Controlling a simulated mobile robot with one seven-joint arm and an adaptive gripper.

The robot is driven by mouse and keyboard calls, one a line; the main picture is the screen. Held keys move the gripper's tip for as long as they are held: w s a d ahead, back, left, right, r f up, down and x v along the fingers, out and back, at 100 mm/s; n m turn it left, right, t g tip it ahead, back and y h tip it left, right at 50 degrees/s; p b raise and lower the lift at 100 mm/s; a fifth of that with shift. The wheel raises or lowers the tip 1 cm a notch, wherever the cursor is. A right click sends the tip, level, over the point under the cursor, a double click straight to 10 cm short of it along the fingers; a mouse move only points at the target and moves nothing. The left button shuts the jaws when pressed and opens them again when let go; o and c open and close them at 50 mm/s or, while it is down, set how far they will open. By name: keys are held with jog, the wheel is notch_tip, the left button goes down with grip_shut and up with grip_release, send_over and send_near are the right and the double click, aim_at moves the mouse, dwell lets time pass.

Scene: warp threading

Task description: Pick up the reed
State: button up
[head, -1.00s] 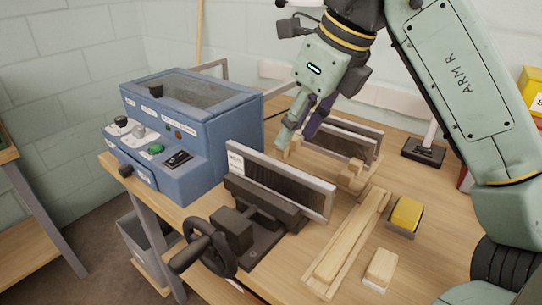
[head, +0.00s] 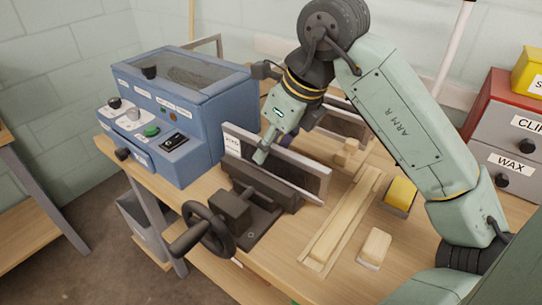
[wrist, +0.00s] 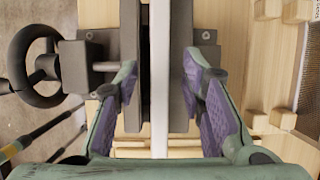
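A reed (head: 300,177), a long metal-framed comb with a white label at its left end, stands upright in the dark vise (head: 232,208). In the wrist view its pale top bar (wrist: 160,110) runs up the middle. My gripper (head: 271,152) is over this reed near its labelled half. In the wrist view my gripper (wrist: 160,76) is open, with one purple-padded finger on each side of the bar and gaps between. How low the fingertips reach is unclear. A second, similar framed reed (head: 343,124) stands behind, partly hidden by my arm.
A blue machine (head: 228,110) stands close on the left. The vise's handwheel (head: 205,229) sticks out in front. A wooden tray (head: 350,215), a yellow block (head: 401,192) and a pale wooden block (head: 375,246) lie to the right. Red drawers (head: 497,120) stand at the back right.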

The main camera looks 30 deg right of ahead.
jog(key=shift+f, duration=0.2)
jog(key=shift+c, duration=0.6)
grip_shut()
